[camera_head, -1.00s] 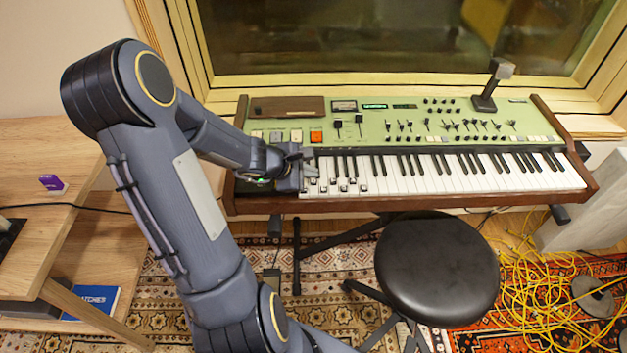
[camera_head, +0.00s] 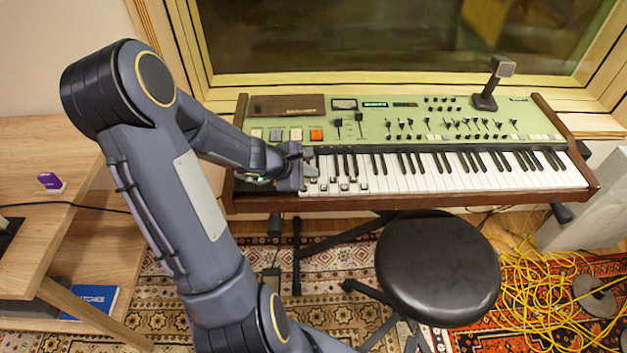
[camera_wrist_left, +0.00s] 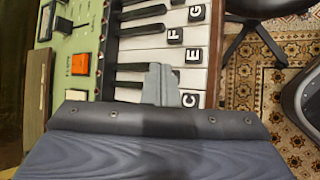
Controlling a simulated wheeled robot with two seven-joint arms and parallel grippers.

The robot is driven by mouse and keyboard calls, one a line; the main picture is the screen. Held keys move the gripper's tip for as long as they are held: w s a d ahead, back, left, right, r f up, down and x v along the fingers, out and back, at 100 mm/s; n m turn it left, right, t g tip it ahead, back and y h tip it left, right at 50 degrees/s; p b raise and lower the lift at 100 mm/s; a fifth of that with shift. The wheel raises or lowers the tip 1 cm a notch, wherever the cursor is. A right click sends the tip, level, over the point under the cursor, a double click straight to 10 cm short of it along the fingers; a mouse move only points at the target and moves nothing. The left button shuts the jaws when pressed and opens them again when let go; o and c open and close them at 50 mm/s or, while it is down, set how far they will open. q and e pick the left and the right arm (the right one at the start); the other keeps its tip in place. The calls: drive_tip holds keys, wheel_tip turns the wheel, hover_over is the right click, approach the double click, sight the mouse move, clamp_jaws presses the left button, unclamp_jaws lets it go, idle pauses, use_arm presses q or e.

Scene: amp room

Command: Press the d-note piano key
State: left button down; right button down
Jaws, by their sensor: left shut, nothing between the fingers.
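The green keyboard (camera_head: 360,118) with wooden ends stands below the window, and its white and black keys (camera_head: 440,170) face me. My left gripper (camera_head: 309,172) is shut and empty at the left end of the keys. In the left wrist view, the shut fingertips (camera_wrist_left: 160,85) lie over the keys between the white keys labelled C (camera_wrist_left: 188,100) and E (camera_wrist_left: 192,55). The key between them, where D belongs, is mostly hidden by the fingers, and no D label shows. I cannot tell whether the fingertips touch it. My right gripper is not in view.
A black round stool (camera_head: 437,268) stands in front of the keyboard. A wooden desk (camera_head: 40,150) is at the left. Yellow cables (camera_head: 540,285) lie on the rug at the right. A small microphone-like object (camera_head: 490,85) stands on the keyboard's top.

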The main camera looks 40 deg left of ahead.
sight(310, 184)
use_arm(q)
drive_tip(key=shift+f+b, duration=0.8)
idle(0.9)
drive_tip(key=shift+r, duration=0.15)
drive_tip(key=shift+r+p, duration=0.95)
drive_tip(key=shift+r, duration=0.1)
wheel_tip(310, 184, up, 5)
drive_tip(key=p, duration=0.4)
idle(0.7)
